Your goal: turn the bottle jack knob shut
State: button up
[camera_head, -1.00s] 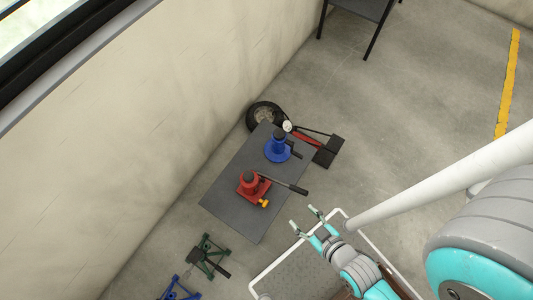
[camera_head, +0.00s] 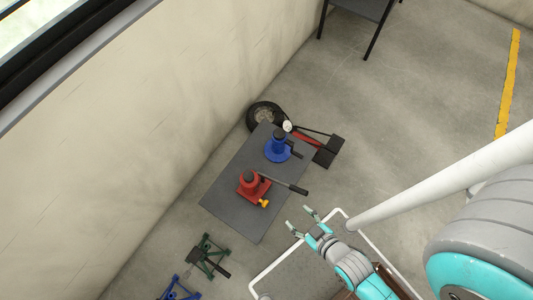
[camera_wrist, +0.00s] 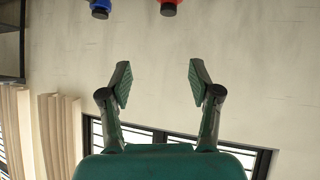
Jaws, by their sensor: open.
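The red bottle jack (camera_head: 250,184) stands on a dark grey table (camera_head: 222,202), with a dark handle (camera_head: 288,186) pointing right. A small yellow-orange knob (camera_head: 264,203) sits low on its front side. A blue bottle jack (camera_head: 277,150) stands behind it on the same table. My gripper (camera_head: 301,222) is open and empty, right of and below the red jack in the head view, apart from the knob. In the wrist view my gripper (camera_wrist: 158,84) shows both fingers spread with nothing between them. The tops of the red jack (camera_wrist: 169,7) and blue jack (camera_wrist: 100,8) show at the upper edge; the knob is not visible there.
A wheel (camera_head: 263,116) and a red and black tool (camera_head: 308,140) lie behind the table. Green (camera_head: 208,255) and blue (camera_head: 178,290) stands are on the floor at lower left. A wall (camera_head: 150,130) runs along the left. Open floor (camera_head: 400,120) lies right.

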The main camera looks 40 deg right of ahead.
jog(key=w+f+n+g, duration=0.1)
jog(key=w+f+g, duration=0.3)
jog(key=f, duration=0.9)
jog(key=n+g+y, duration=0.2)
jog(key=g, duration=0.1)
send_near(267, 203)
jog(key=shift+x, duration=5.25)
jog(key=shift+s+a, duration=0.1)
jog(key=c, duration=1.1)
jog(key=shift+m, duration=0.3)
